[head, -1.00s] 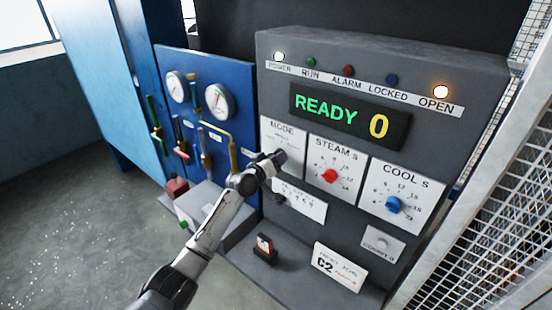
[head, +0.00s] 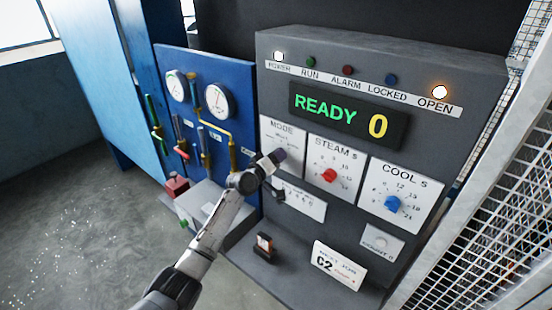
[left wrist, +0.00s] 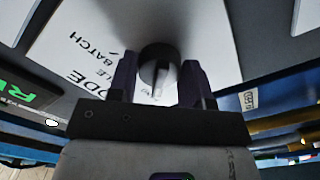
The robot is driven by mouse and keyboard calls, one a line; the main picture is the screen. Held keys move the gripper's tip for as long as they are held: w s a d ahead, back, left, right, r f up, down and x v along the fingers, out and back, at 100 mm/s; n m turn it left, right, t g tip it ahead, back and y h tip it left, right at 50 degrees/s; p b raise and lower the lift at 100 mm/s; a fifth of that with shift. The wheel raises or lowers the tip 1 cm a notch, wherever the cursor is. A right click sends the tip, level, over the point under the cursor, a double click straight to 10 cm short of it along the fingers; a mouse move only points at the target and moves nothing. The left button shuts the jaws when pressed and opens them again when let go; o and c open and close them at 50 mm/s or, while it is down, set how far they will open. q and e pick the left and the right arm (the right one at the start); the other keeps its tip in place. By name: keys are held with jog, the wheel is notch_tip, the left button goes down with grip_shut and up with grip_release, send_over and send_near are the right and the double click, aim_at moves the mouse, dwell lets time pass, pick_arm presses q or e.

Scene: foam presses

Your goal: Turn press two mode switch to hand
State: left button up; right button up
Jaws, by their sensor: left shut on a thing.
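The mode switch is a dark round knob (left wrist: 158,68) on the white MODE plate (left wrist: 85,45), which shows the words MODE and BATCH in the left wrist view. In the head view the MODE plate (head: 283,131) is on the left of the grey press panel, and my left gripper (head: 276,158) covers the knob. In the left wrist view the two dark fingers of my left gripper (left wrist: 159,80) are on either side of the knob, shut on it. The knob's pointer direction is hard to read. My right gripper is not in view.
The display (head: 349,115) reads READY 0. The STEAM dial (head: 329,175) and COOL dial (head: 392,203) are to the right. A blue gauge panel (head: 233,75) stands left; a mesh fence (head: 478,195) stands right.

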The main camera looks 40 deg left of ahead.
pick_arm(q)
jog(key=o, duration=0.9)
jog(key=s+b, duration=0.1)
jog(key=s, duration=1.2)
jog(key=shift+s+b, duration=0.3)
jog(key=shift+s, duration=0.1)
